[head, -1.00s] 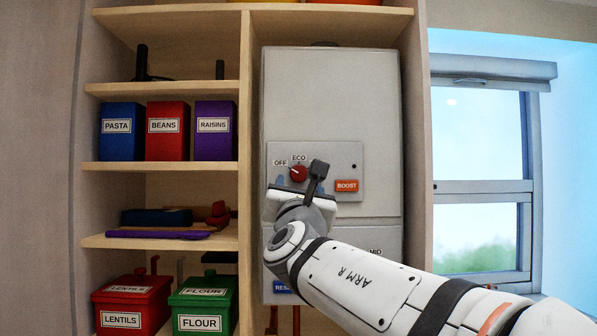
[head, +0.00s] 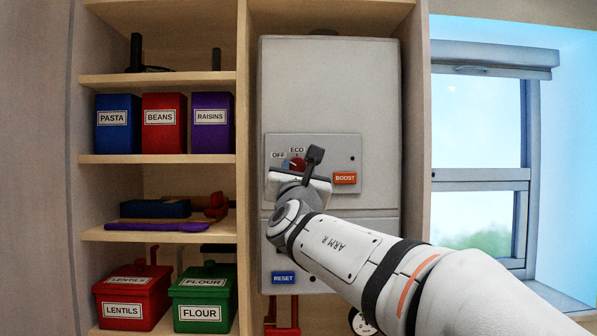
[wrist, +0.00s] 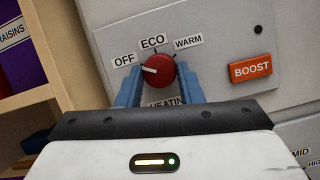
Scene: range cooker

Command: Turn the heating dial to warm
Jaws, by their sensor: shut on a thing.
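The red heating dial (wrist: 157,71) sits on the grey panel of the boiler, with OFF, ECO and WARM labels around it. Its white pointer mark faces left, towards OFF (wrist: 124,60). The WARM label (wrist: 188,42) is at the upper right of the dial. My gripper (wrist: 158,86) is shut on the dial, one blue finger on each side. In the head view the dial (head: 298,163) is partly hidden by my gripper (head: 296,167), and the WARM label is covered.
An orange BOOST button (wrist: 251,69) is right of the dial. A blue RESET button (head: 283,278) is lower on the boiler (head: 330,85). Shelves with tins, including the red lentils tin (head: 133,292), stand left; a window is at the right.

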